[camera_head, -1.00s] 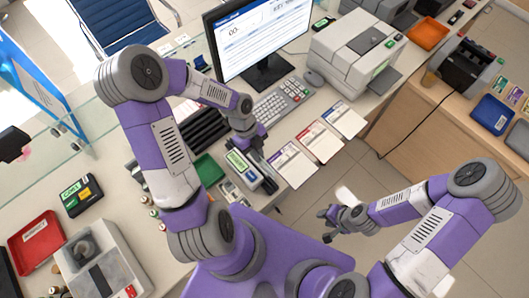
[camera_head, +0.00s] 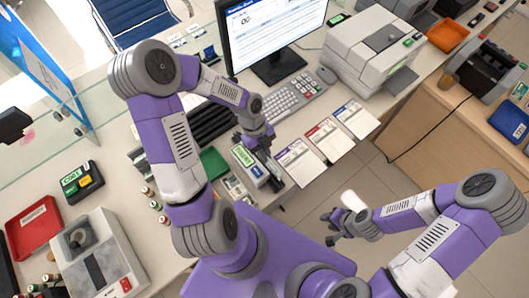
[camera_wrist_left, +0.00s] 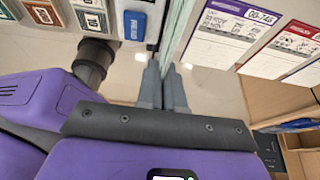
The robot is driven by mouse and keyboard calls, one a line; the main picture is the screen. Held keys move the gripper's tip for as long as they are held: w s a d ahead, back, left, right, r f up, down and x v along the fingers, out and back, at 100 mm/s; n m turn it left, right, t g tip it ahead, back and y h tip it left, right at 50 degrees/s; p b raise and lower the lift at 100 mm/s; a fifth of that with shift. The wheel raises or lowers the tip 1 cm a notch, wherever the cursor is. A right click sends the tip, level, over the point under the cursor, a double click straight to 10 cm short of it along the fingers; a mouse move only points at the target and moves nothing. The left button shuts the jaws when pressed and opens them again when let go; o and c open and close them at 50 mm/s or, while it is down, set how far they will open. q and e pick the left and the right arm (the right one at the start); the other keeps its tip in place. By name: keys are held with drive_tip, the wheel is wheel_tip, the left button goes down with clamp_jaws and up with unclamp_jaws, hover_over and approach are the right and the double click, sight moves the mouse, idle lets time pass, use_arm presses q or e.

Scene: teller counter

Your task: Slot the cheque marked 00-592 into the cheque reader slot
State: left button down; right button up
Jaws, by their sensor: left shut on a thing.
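My left gripper (camera_head: 268,174) is shut on a thin pale sheet seen edge-on in the left wrist view (camera_wrist_left: 181,32), where the fingertips (camera_wrist_left: 165,72) pinch its near end. Its marking is hidden, so I cannot tell whether it reads 00-592. My right gripper (camera_head: 328,229) is open and empty, off the counter's front edge.
A keyboard (camera_head: 290,98) and monitor (camera_head: 270,35) stand behind. A green pad (camera_head: 213,163) lies left.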

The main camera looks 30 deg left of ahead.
use_arm(q)
drive_tip(key=shift+f+b, duration=1.75)
drive_tip(key=shift+f, duration=0.8)
drive_tip(key=c, duration=1.2)
unclamp_jaws()
drive_tip(key=shift+r, duration=0.1)
wheel_tip(320, 180, up, 7)
drive_tip(key=p, duration=0.7)
